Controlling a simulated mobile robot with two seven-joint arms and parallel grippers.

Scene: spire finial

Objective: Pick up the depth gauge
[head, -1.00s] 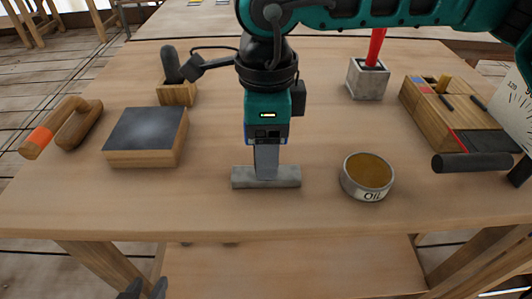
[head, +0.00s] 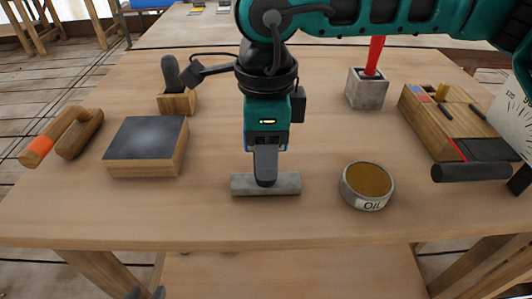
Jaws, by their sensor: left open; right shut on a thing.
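The depth gauge (head: 288,184) shows as a grey metal bar lying crosswise near the table's front edge, in the middle of the head view. My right gripper (head: 265,182) comes down over its middle, pointing down, and is shut on it. The dark finger hides the gauge's centre and anything upright behind it. The bar looks to be on or very close to the table top; I cannot tell which. My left gripper (head: 146,293) is open and empty, only its fingertips showing at the bottom edge, below the table's front edge.
An oil tin (head: 367,187) stands close to the gauge's right. A dark-topped block (head: 146,148) and an orange-ended wooden tool (head: 62,136) lie left. Behind are a wooden holder (head: 177,102), a grey cup (head: 367,90) and a wooden box (head: 440,120). Table between block and gauge is clear.

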